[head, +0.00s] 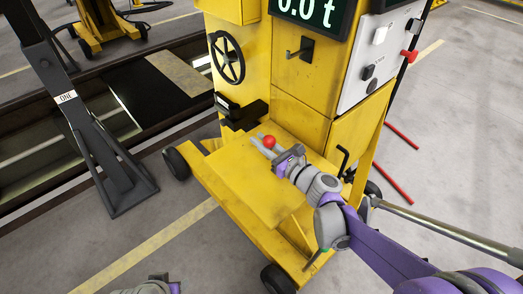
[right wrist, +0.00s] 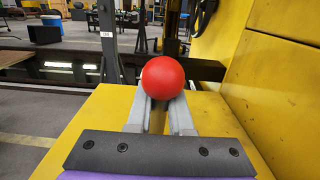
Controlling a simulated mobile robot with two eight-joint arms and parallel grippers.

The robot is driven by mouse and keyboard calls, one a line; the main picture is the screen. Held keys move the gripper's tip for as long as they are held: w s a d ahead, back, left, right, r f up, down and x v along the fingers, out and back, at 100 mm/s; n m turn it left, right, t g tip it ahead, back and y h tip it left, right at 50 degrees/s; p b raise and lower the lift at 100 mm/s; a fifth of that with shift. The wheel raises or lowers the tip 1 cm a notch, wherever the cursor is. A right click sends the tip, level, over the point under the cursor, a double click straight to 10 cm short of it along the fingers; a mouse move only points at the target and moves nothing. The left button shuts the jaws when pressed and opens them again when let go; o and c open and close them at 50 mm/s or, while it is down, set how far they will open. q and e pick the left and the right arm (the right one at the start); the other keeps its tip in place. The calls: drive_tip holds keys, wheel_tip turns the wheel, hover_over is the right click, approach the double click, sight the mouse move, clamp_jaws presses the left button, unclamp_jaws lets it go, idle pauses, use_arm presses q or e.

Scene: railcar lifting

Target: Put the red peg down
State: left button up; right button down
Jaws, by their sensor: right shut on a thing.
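The red peg shows as a round red head (head: 270,142), seen also in the right wrist view (right wrist: 165,78). My right gripper (head: 264,143) is shut on it, with its two grey fingers on either side below the head. The peg's shaft is hidden by the fingers and the head. The gripper is over the flat yellow deck (head: 262,190) of the wheeled yellow machine. I cannot tell whether the peg touches the deck. Part of my left arm shows at the bottom edge of the head view; its gripper is out of frame.
The yellow cabinet (head: 302,95) rises behind the deck, with a black handwheel (head: 227,58), a hook (head: 301,49) and a grey control panel (head: 371,60) with a red knob. A dark stand (head: 88,135) is at left. Red rods (head: 386,172) lie on the floor at right.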

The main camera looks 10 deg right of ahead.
drive_tip(key=shift+f+b, duration=0.35)
drive_tip(key=shift+f, duration=1.1)
drive_tip(key=shift+f, duration=0.1)
drive_tip(key=shift+f, duration=0.15)
drive_tip(key=c, duration=0.8)
unclamp_jaws()
drive_tip(key=shift+r, duration=0.2)
drive_tip(key=shift+s+d, duration=0.15)
drive_tip(key=shift+s, duration=0.05)
drive_tip(key=v, duration=1.1)
drive_tip(key=shift+s+d+p, duration=0.1)
drive_tip(key=shift+s+p, duration=0.1)
drive_tip(key=shift+p, duration=0.1)
